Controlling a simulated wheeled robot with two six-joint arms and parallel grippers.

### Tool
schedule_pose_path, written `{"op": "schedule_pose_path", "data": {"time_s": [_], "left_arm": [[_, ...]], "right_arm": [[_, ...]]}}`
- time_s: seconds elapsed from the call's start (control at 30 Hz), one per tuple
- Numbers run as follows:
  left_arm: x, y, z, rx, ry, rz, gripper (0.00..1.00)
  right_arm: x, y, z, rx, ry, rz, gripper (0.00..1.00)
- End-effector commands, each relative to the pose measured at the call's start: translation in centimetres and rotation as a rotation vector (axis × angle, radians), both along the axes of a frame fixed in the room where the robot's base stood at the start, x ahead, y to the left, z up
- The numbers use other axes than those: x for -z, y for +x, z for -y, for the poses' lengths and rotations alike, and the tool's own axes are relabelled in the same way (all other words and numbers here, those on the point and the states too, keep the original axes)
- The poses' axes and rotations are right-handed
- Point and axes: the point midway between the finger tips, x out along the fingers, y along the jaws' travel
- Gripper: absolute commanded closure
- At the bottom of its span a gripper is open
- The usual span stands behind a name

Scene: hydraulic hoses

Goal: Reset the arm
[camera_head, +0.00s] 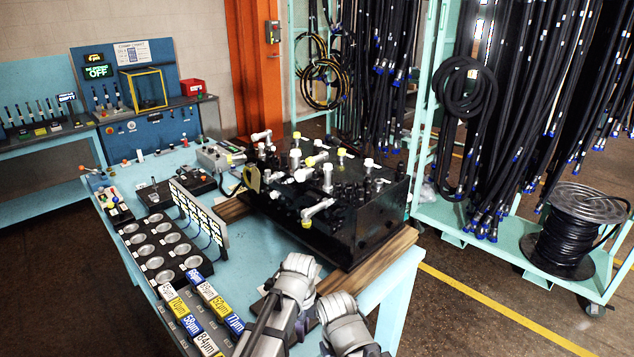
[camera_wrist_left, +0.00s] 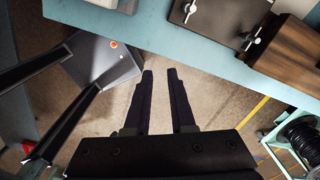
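My left gripper (camera_wrist_left: 161,75) shows in the left wrist view. Its two dark fingers are apart with bare floor visible between them, and nothing is held. It hangs in the air off the edge of the blue workbench (camera_wrist_left: 150,40). In the head view, grey links of my arms come in at the bottom middle, in front of the black hydraulic block (camera_head: 345,225). The fingertips are hard to make out there. My right gripper cannot be made out in either view.
The block carries several white and yellow-capped fittings and sits on wooden beams (camera_head: 385,250). Labelled boxes (camera_head: 205,345) and a black tray of round cups (camera_head: 135,228) lie on the left of the bench. A hose rack and cable spool (camera_head: 590,205) stand at the right.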

Motion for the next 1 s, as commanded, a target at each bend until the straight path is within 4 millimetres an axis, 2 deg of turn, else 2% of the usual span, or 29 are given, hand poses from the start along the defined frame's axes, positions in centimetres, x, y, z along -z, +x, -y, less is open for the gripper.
{"op": "schedule_pose_path", "data": {"time_s": [0.17, 0.27, 0.4, 0.6, 1.0], "left_arm": [[0.0, -0.9, -2.5, -0.291, -0.007, 0.007, 0.78], [0.0, -1.5, -4.3, -0.527, -0.014, 0.013, 0.78], [0.0, -2.8, -7.3, -0.939, -0.029, 0.022, 0.78], [0.0, -4.1, -10.2, -1.389, -0.05, 0.03, 0.78], [0.0, -5.9, -13.6, -1.928, -0.082, 0.037, 0.78]], "right_arm": [[0.0, 0.0, 0.0, 0.0, 0.0, 0.0, 0.5], [0.0, 0.0, 0.0, 0.0, 0.0, 0.0, 0.5], [0.0, 0.0, 0.0, 0.0, 0.0, 0.0, 0.5], [0.0, 0.0, 0.0, 0.0, 0.0, 0.0, 0.5], [0.0, 0.0, 0.0, 0.0, 0.0, 0.0, 0.5]]}}
